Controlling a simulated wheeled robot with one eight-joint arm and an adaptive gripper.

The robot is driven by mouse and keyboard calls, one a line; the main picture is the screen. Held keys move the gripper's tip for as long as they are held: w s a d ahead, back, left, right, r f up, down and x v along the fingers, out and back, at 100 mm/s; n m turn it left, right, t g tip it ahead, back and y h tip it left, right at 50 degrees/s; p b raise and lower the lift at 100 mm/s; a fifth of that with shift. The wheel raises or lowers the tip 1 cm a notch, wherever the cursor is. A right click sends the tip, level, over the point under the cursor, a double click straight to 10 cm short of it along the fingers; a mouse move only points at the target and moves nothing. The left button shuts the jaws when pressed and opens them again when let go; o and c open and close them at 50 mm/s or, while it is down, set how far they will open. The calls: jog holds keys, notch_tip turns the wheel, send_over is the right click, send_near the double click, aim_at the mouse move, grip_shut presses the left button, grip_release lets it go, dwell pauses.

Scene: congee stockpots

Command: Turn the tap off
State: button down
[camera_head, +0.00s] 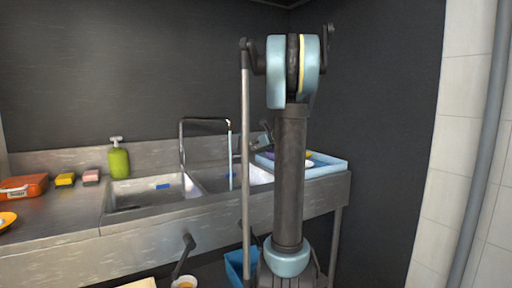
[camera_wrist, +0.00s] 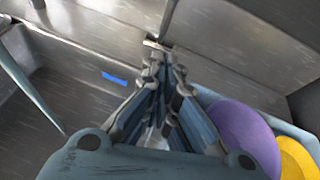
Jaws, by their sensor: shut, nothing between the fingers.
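The tap (camera_head: 182,140) rises behind the sink as a thin metal pipe bent over at the top. A pale stream of water (camera_head: 231,165) falls from its spout end into the right basin; a tapering bluish streak at left in the wrist view (camera_wrist: 32,88) looks like this stream. In the wrist view my gripper (camera_wrist: 156,62) is shut and empty. Its fingertips point at a small light lever-like piece (camera_wrist: 157,44) at the foot of the upright pipe (camera_wrist: 168,16). I cannot tell whether they touch it. In the head view my arm partly hides the gripper.
A blue tray (camera_head: 335,170) stands right of the basins; a purple item (camera_wrist: 245,138) and a yellow item (camera_wrist: 298,158) lie close by my gripper. A green soap bottle (camera_head: 119,162), sponges (camera_head: 65,180) and an orange box (camera_head: 22,188) stand at left.

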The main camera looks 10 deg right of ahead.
jog(key=w+a, duration=0.4)
jog(key=w, duration=0.3)
jog(key=shift+w+f, duration=0.25)
jog(key=shift+w, duration=0.05)
